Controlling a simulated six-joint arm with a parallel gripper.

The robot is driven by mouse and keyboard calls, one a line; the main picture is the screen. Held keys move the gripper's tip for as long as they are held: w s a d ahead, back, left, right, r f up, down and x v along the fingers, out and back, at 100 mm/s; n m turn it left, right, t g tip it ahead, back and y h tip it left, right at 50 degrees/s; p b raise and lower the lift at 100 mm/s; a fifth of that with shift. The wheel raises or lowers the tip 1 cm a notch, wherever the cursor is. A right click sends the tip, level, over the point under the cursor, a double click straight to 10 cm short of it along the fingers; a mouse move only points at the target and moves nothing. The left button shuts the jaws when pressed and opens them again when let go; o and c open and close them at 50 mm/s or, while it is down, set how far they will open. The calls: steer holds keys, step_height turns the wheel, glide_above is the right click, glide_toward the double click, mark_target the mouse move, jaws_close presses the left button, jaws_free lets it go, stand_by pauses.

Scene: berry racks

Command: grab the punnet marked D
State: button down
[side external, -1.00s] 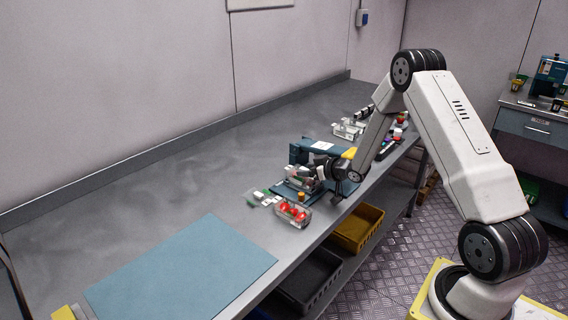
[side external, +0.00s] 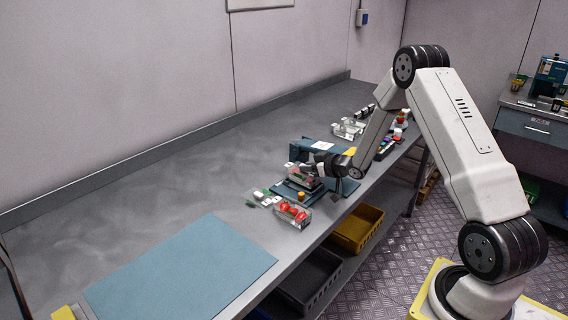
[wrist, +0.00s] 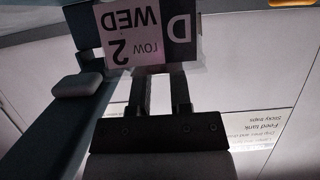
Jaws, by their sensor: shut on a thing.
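The punnet marked D shows its label (wrist: 147,32) upside down at the top of the wrist view, reading D, WED and row 2. My gripper (wrist: 160,78) is shut on this punnet, its two fingers running up to the label. In the side external view the clear punnet (side external: 300,174) with dark and red contents sits in front of my gripper (side external: 318,171), over the blue-grey rack base. The gripper hides part of it, and any gap beneath it is hard to tell.
The blue-grey rack (side external: 309,147) stands just behind. A clear punnet of red berries (side external: 292,213) is near the bench's front edge, beside small loose items (side external: 262,197). More punnets (side external: 348,128) stand farther back. A blue mat (side external: 180,275) lies bare at the near left.

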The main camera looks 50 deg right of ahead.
steer(key=shift+r, duration=0.55)
steer(key=s+a+r, duration=0.5)
steer(key=s+r, duration=0.6)
steer(key=s, duration=0.2)
steer(key=shift+a+f, duration=0.1)
stand_by(0.3)
